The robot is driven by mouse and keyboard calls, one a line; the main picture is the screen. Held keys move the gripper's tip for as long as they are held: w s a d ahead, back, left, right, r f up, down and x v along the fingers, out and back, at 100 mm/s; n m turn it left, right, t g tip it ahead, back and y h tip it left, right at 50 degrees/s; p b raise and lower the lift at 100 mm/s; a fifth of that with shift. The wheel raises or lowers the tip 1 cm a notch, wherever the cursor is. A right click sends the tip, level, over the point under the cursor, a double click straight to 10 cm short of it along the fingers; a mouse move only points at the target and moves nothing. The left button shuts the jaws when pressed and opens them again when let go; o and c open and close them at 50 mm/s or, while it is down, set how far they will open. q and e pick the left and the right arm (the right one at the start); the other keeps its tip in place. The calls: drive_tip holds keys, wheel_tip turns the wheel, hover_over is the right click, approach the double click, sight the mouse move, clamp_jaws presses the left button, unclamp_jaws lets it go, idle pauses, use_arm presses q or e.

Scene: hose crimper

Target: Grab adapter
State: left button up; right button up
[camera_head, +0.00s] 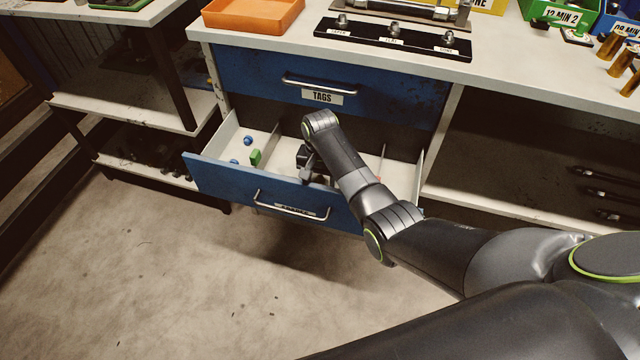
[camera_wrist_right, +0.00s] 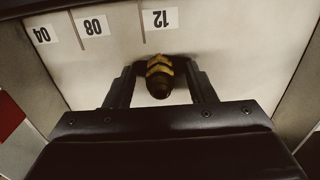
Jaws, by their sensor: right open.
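A brass adapter (camera_wrist_right: 159,76) with a dark end stands out on the pale drawer floor in the right wrist view, close to the label 12. My right gripper (camera_wrist_right: 158,92) is open, with one finger on each side of the adapter. I cannot tell whether the fingers touch it. In the head view my right gripper (camera_head: 312,165) is down inside the open lower drawer (camera_head: 235,182), and my arm hides the adapter there. My left gripper is not in view.
The drawer also holds blue pieces (camera_head: 248,140) and a green block (camera_head: 256,157) at its left. A shut drawer marked TAGS (camera_head: 250,75) is above. The bench top (camera_head: 480,75) carries an orange tray (camera_head: 253,14) and a black strip with fittings (camera_head: 392,38).

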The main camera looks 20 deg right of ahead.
drive_tip(key=shift+f, duration=0.2)
clamp_jaws()
idle(0.3)
drive_tip(key=shift+r, duration=0.15)
